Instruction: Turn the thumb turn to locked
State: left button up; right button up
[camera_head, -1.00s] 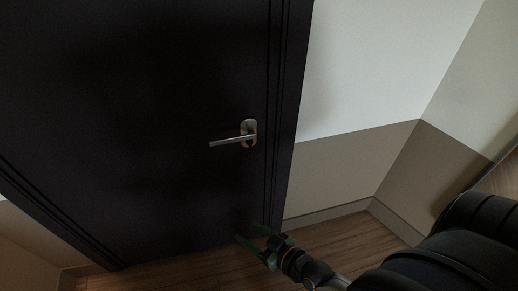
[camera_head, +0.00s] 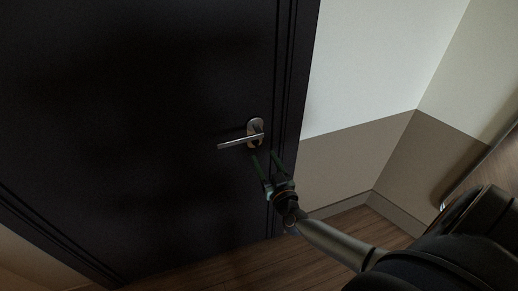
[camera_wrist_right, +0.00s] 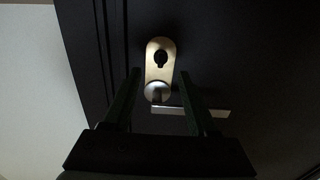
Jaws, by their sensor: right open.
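A metal lock plate (camera_head: 254,126) with a lever handle (camera_head: 235,142) is on the dark door. In the right wrist view, the pale oval plate (camera_wrist_right: 151,73) carries a dark shape (camera_wrist_right: 160,59), apparently the thumb turn; its exact angle is hard to tell. The round lever base is below that shape, and the lever (camera_wrist_right: 209,112) reaches right. My right gripper (camera_head: 266,154) is open and empty, just below and right of the plate in the head view. Its two fingers (camera_wrist_right: 160,74) frame the plate in the wrist view; contact is not visible. My left gripper is out of view.
The dark door (camera_head: 130,120) fills the left, with its frame (camera_head: 299,80) right of the plate. A two-tone wall (camera_head: 370,80) and wood floor (camera_head: 330,240) lie to the right. No loose objects show near the handle.

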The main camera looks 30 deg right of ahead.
aim_at(257, 146)
jog(key=shift+b+x, duration=0.45)
jog(key=shift+x, duration=2.3)
grip_shut()
